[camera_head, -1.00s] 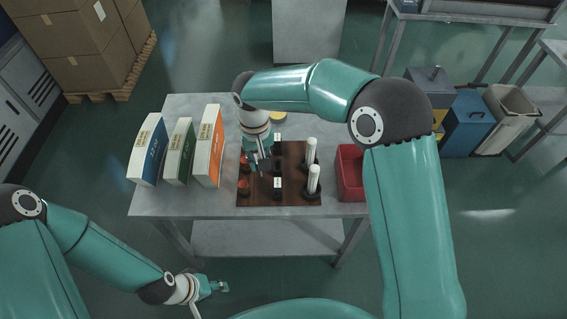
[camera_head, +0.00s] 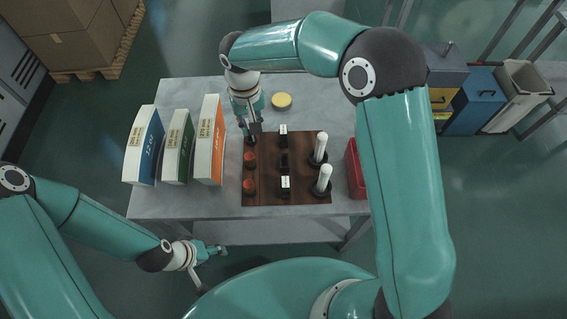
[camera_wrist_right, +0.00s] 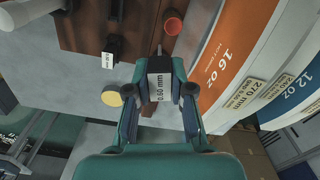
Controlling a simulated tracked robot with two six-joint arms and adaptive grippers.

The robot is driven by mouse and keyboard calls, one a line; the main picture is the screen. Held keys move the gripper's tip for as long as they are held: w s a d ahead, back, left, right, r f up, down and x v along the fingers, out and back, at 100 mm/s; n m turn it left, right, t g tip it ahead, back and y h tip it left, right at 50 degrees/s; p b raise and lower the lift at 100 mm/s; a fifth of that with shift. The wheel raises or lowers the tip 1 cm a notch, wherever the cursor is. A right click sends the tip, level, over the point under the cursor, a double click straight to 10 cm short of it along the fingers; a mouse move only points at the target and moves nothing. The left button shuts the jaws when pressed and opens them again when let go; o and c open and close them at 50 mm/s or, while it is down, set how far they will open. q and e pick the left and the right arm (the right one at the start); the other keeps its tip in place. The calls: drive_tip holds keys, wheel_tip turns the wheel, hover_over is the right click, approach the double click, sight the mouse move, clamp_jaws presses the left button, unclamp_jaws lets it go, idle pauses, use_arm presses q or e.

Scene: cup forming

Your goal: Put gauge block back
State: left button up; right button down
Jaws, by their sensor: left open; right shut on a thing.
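My right gripper (camera_head: 251,130) is over the far left corner of the brown wooden board (camera_head: 263,198). It is shut on a gauge block (camera_wrist_right: 159,82) with a white "0.60 mm" label, seen between the fingers in the right wrist view. Two more labelled gauge blocks stand in the board's middle column, a far one (camera_head: 283,130) and a near one (camera_head: 285,184). Between them is a dark place (camera_head: 283,160) with no white label showing. My left gripper (camera_head: 216,250) is open and empty, in front of the table.
Red cups (camera_head: 249,185) stand along the board's left side, white cylinders (camera_head: 324,180) along its right. Upright boxes (camera_head: 210,150) stand close on the left. A yellow disc (camera_head: 281,101) lies behind the board; a red bin (camera_head: 355,170) is right. The table (camera_head: 190,92) behind the boxes is bare.

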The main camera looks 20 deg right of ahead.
use_arm(q)
drive_tip(key=shift+o, duration=0.2)
drive_tip(key=shift+f+b, duration=0.45)
drive_tip(key=shift+f, duration=0.05)
use_arm(e)
drive_tip(key=n, duration=0.2)
drive_tip(key=shift+d+r+n, duration=0.25)
drive_tip(key=shift+d+n, duration=0.1)
drive_tip(key=shift+n, duration=0.05)
drive_tip(key=d+n+b, duration=0.1)
drive_tip(key=n, duration=0.3)
wheel_tip(320, 180, up, 7)
drive_tip(key=n+b, duration=0.6)
drive_tip(key=n, duration=2)
hover_over(284, 155)
drive_tip(key=s, duration=0.2)
use_arm(q)
wheel_tip(284, 155, down, 8)
drive_tip(key=shift+b, duration=0.4)
use_arm(e)
drive_tip(key=f, duration=1.9)
drive_tip(key=shift+w+a+f, duration=0.2)
drive_tip(key=shift+a+f, duration=0.05)
drive_tip(key=shift+f, duration=0.15)
drive_tip(key=shift+f, duration=0.1)
drive_tip(key=c, duration=1)
unclamp_jaws()
use_arm(q)
drive_tip(key=shift+r, duration=0.1)
